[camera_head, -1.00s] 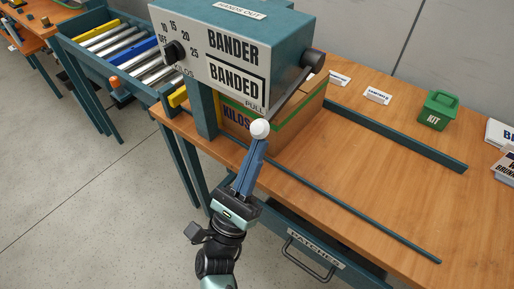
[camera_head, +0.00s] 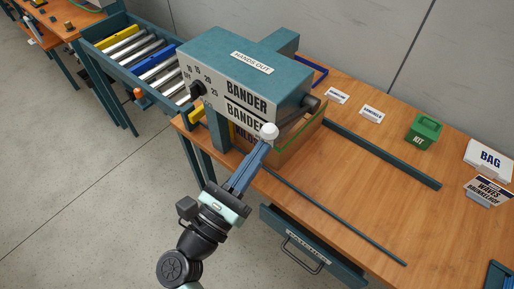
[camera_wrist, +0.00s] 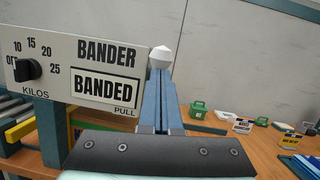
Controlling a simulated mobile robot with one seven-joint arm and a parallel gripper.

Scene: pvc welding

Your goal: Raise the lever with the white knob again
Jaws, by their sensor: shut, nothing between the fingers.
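The bander (camera_head: 245,70) is a teal box with a pale front panel, standing over the wooden bench. Its dark lever (camera_head: 290,123) runs from a pivot (camera_head: 310,103) on the box's right side to a white knob (camera_head: 269,131). The knob also shows in the wrist view (camera_wrist: 160,56), beside the upper right of the panel. My gripper (camera_head: 264,147) is shut and empty, its blue fingers pointing up with their tips right below the knob. They appear to touch its underside. The lever rod is hidden behind the knob in the wrist view.
A banded carton (camera_head: 290,146) sits under the bander. A dial (camera_head: 197,89) is on the panel's left. A roller conveyor (camera_head: 140,50) stands at the left, a green kit box (camera_head: 424,131) at the right. A drawer (camera_head: 305,240) is below the bench; its middle is clear.

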